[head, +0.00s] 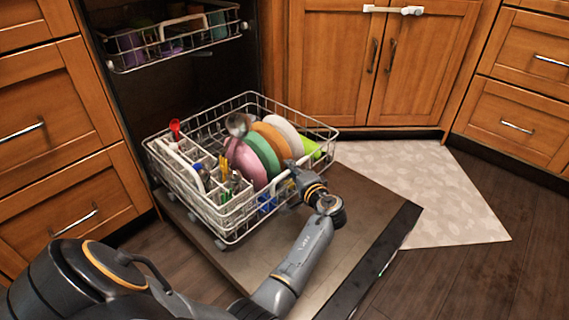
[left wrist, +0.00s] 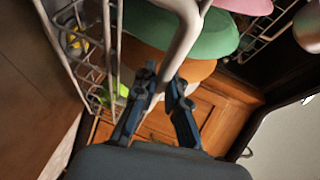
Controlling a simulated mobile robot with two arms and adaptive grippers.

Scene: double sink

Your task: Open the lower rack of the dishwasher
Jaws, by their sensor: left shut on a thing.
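The lower rack (head: 188,203) is a pale wire basket pulled out over the open dishwasher door (head: 365,205). It holds upright pink, green, orange and white plates, a cutlery section and a red utensil. My left gripper (head: 291,172) is at the rack's front rim, on the side nearest me. In the left wrist view my left gripper (left wrist: 166,84) is closed around a thick pale bar (left wrist: 186,38) of the lower rack, with plates just beyond it. The exact contact is partly hidden by the fingers. My right gripper is in neither view.
The upper rack (head: 180,42) with cups sits above, also partly out. Wooden drawers (head: 58,130) stand at the left, and cabinet doors (head: 375,60) and more drawers at the back right. A pale mat (head: 425,185) lies on the dark floor. The door's outer edge is bare.

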